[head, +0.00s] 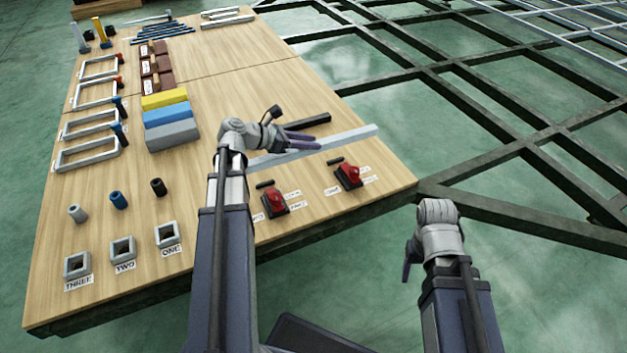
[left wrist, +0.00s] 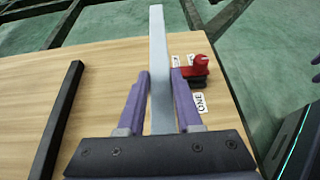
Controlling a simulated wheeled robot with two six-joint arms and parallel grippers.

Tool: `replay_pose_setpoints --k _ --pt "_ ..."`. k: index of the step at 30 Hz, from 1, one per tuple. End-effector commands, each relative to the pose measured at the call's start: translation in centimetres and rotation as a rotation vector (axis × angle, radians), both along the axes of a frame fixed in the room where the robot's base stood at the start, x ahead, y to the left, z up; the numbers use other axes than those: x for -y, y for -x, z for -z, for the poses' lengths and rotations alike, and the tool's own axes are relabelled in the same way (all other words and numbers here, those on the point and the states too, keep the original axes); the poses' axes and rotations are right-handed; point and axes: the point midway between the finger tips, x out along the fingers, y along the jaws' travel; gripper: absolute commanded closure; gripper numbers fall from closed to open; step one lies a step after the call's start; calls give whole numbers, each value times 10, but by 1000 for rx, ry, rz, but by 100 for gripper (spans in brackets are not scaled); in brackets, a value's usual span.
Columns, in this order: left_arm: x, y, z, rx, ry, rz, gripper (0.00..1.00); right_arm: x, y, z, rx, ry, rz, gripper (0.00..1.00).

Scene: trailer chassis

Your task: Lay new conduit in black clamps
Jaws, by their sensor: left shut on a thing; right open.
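A long light grey bar (head: 345,138), which looks like the conduit, lies between the purple fingers of my left gripper (head: 308,143). In the left wrist view the left gripper (left wrist: 160,95) is shut on the bar (left wrist: 158,45), which points away from the wrist. Whether the bar touches the tabletop is not clear. A black bar (head: 308,122) lies on the table beside it and shows at left in the wrist view (left wrist: 58,115). My right gripper (head: 410,258) is open and empty, off the table's right corner.
Two red fixtures (head: 272,203) (head: 348,177) with labels stand near the table's front right. Yellow, blue and grey blocks (head: 172,115), grey frames and small cylinders fill the left side. A dark chassis frame (head: 500,150) lies beyond the table (head: 380,190).

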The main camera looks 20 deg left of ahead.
Motion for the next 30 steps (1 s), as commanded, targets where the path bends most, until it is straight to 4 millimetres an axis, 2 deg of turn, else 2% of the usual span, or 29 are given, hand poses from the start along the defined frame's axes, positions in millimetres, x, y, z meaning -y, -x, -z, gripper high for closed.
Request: replay_pose_setpoints --k 5,16,25,30 --pt "0 0 7 0 0 0 100 0 0 7 0 0 1 36" --pt "0 0 60 0 0 0 100 0 0 60 3 -1 8 36" --pt "0 0 65 0 0 0 100 0 0 65 3 -1 8 36" --pt "0 0 83 0 0 0 100 0 -1 83 4 -1 7 36"
